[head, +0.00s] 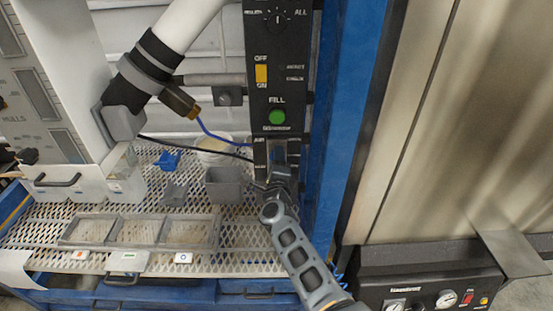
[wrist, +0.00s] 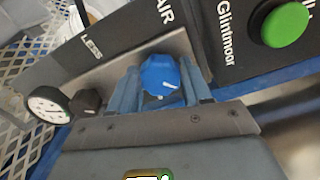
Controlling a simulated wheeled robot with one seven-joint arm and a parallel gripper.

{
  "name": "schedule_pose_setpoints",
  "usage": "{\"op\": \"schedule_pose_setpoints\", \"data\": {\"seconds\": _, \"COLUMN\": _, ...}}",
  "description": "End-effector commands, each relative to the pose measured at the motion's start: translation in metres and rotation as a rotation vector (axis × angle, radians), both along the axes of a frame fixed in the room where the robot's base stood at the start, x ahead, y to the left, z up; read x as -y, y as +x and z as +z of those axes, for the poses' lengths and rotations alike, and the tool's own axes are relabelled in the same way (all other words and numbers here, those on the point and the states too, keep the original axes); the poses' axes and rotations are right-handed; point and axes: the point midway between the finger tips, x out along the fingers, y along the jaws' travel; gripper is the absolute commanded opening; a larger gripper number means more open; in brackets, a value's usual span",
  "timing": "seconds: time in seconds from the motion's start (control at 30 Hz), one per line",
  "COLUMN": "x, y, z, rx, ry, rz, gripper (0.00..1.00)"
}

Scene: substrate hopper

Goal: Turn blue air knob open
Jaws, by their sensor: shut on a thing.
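The blue air knob (wrist: 160,76) sits on the metal plate under the "AIR" label in the wrist view. A white pointer line shows on its face. My gripper (wrist: 160,88) has one finger on each side of the knob and is shut on it. In the head view my gripper (head: 277,172) is at the air panel (head: 260,155) below the green FILL button, and it hides the knob there.
The green button (wrist: 285,25) is close to the right of my gripper. A pressure gauge (wrist: 47,104) and a black knob (wrist: 85,101) are at the left. In the head view, a grey cup (head: 224,186) and a three-part tray (head: 140,232) stand on the mesh shelf. A blue post (head: 345,110) rises at the right.

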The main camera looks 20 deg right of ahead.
Motion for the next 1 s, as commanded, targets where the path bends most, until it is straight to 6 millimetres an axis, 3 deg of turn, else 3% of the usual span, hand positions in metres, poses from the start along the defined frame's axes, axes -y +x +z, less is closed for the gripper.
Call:
{"op": "schedule_pose_setpoints", "data": {"seconds": 0.67, "x": -0.0008, "y": -0.0006, "z": -0.0019, "rx": -0.023, "ry": -0.061, "rz": 0.002, "gripper": 0.18}}
{"op": "schedule_pose_setpoints", "data": {"seconds": 0.7, "x": -0.0008, "y": -0.0006, "z": -0.0019, "rx": -0.023, "ry": -0.061, "rz": 0.002, "gripper": 0.5}}
{"op": "schedule_pose_setpoints", "data": {"seconds": 0.93, "x": -0.0005, "y": -0.0003, "z": -0.0011, "rx": -0.02, "ry": -0.06, "rz": 0.001, "gripper": 0.72}}
{"op": "schedule_pose_setpoints", "data": {"seconds": 1.0, "x": -0.0004, "y": -0.0002, "z": -0.0009, "rx": -0.02, "ry": -0.059, "rz": 0.0, "gripper": 0.74}}
